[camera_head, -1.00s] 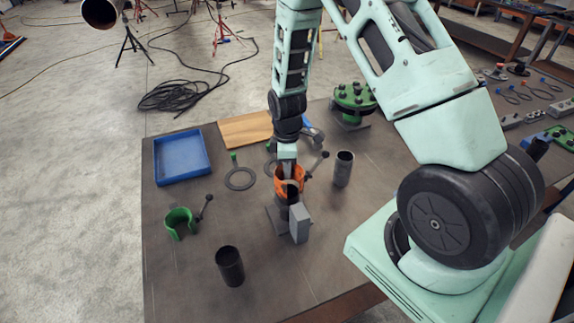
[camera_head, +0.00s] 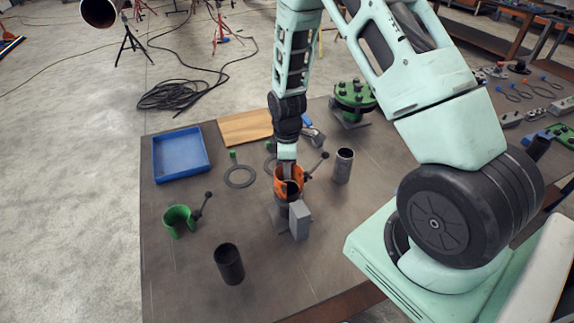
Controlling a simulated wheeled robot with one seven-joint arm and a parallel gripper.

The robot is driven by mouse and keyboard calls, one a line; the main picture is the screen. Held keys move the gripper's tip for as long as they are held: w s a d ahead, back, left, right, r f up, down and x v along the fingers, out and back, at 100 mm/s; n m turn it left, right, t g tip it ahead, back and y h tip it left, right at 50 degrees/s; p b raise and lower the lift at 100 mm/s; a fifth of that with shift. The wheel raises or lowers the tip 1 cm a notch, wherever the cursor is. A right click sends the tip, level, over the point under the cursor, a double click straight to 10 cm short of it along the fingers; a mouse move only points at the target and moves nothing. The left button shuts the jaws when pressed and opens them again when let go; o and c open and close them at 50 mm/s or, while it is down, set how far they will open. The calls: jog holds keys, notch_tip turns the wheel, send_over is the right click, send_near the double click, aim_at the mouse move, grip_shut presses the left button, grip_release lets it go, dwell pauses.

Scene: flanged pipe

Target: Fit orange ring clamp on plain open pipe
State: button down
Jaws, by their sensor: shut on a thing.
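A plain dark open pipe (camera_head: 229,265) stands front left, and a grey open pipe (camera_head: 343,167) stands to the right.
A grey block (camera_head: 300,221) stands against the middle pipe. A green clamp (camera_head: 177,220) lies left. A blue tray (camera_head: 180,154), a wooden board (camera_head: 245,127), a flat ring (camera_head: 239,177) and a green flanged part (camera_head: 354,99) are farther back.

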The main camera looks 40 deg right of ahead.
jog(key=shift+f, duration=0.4)
jog(key=c, duration=1)
grip_release()
notch_tip(320, 180, up, 26)
jog(key=p, duration=0.3)
jog(key=shift+r, duration=0.15)
